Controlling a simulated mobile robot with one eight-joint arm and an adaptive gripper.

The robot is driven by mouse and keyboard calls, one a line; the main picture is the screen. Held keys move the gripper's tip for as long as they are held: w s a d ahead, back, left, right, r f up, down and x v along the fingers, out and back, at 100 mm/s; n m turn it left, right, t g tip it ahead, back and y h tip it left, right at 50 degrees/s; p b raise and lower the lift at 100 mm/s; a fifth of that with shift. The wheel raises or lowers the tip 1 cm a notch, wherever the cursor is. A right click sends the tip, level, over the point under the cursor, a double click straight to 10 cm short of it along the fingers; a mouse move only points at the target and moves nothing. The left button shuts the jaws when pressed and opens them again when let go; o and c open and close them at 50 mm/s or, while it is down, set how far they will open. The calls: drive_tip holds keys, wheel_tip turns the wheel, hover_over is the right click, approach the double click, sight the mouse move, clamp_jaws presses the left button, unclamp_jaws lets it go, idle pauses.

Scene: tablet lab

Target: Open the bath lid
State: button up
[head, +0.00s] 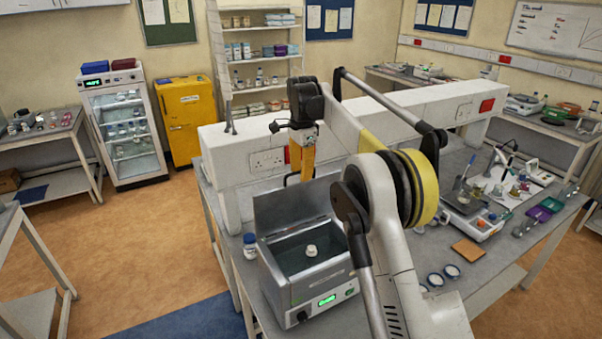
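The bath (312,290) is a steel box with a green-lit display on its front, standing on the bench in the lower middle of the head view. Its lid (291,207) stands raised at the back, so the dark inside shows, with a small white-topped item (311,251) in it. My arm covers the bath's right side.
A white raised service wall with sockets (268,160) runs behind the bath. A white-labelled bottle (250,246) stands close to the bath's left. Two round dishes (443,276), a brown pad (469,251) and a balance (466,203) lie to the right.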

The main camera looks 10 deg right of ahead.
drive_tip(key=r, duration=0.7)
drive_tip(key=shift+s+r, duration=0.2)
drive_tip(key=s+d+f+n+t+b, duration=0.2)
drive_tip(key=s+f+n+b, duration=0.3)
drive_tip(key=s+b, duration=0.55)
drive_tip(key=s+d+f+n+t+b, duration=0.1)
drive_tip(key=s+f+n+t+b, duration=0.15)
drive_tip(key=s+f+b, duration=0.75)
drive_tip(key=s+d+f+n+t+b, duration=0.1)
drive_tip(key=s+f+n+b, duration=0.6)
drive_tip(key=s+f, duration=1.5)
drive_tip(key=t+b, duration=0.1)
drive_tip(key=b, duration=0.2)
drive_tip(key=shift+d, duration=0.15)
drive_tip(key=shift+r, duration=0.1)
